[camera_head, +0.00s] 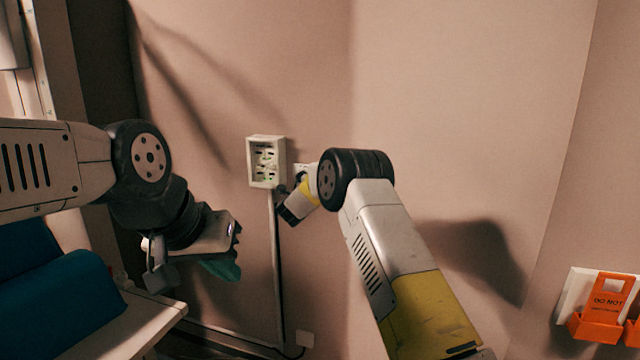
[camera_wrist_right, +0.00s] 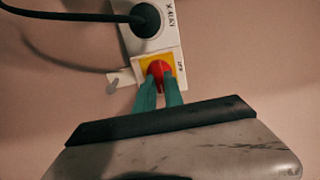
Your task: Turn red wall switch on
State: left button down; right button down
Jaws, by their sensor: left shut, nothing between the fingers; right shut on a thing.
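The red wall switch (camera_wrist_right: 158,71) is a red knob on a yellow square plate, in a white wall unit, in the right wrist view. Lettering stands beside the plate. My right gripper (camera_wrist_right: 159,88) has its two teal fingers shut around the knob, one on each side. In the head view my right arm hides the knob and the fingertips. My left gripper (camera_head: 222,270) is shut and empty, low at the left, away from the wall unit. Its teal fingers point down to the right.
A black plug with a cable (camera_wrist_right: 146,20) sits in a socket beside the switch. A white open wall box (camera_head: 266,162) is left of my right wrist. An orange "DO NOT" holder (camera_head: 603,305) hangs at right. A teal cushioned bench (camera_head: 75,310) is at lower left.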

dwell(0.4)
jog(key=c, duration=1.4)
grip_release()
jog(key=shift+c, duration=0.2)
jog(key=shift+s, duration=0.1)
jog(key=v, duration=0.7)
jog(key=shift+s, duration=0.3)
jog(key=shift+a, duration=0.1)
